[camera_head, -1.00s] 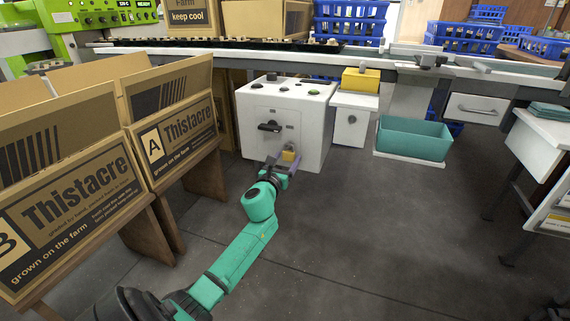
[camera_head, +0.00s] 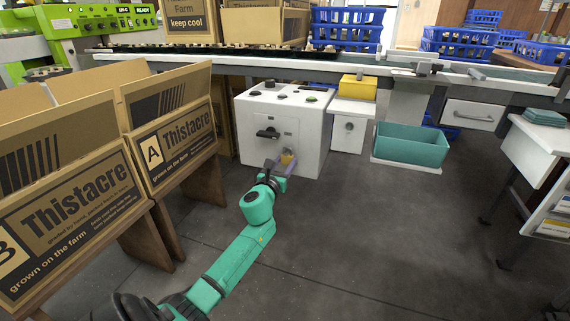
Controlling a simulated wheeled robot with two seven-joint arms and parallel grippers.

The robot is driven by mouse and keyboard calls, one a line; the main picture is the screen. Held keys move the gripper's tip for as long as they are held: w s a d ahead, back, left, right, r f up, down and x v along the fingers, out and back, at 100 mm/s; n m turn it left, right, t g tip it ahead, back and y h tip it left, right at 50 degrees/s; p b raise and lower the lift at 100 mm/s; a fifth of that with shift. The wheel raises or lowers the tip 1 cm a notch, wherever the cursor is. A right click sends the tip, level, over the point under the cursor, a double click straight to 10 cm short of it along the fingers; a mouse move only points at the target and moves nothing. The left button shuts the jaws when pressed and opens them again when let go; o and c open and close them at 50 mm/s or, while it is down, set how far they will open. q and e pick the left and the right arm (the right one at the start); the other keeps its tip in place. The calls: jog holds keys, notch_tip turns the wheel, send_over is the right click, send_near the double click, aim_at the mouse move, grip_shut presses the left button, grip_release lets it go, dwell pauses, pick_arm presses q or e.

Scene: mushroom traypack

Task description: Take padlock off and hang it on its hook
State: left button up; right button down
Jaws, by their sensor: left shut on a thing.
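A small yellow padlock (camera_head: 287,157) is at the lower front of the white control cabinet (camera_head: 308,150). My left gripper (camera_head: 281,167) is shut on the padlock, at the end of the green arm that comes up from the lower left. Its fingers partly hide the padlock, and I cannot tell whether its shackle is still on the cabinet. A dark handle (camera_head: 268,133) sits on the cabinet's front panel above the padlock. I cannot make out a hook for the padlock. My right gripper is not in view.
Cardboard boxes marked A (camera_head: 178,140) and B (camera_head: 75,215) stand on wooden stands at left. A yellow box (camera_head: 358,87) sits on a white unit right of the cabinet. A teal bin (camera_head: 411,146) is further right. The dark floor in the middle is clear.

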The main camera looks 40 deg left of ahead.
pick_arm(q)
jog(key=shift+p+v, duration=0.55)
jog(key=shift+v, duration=1.7)
jog(key=v, duration=0.3)
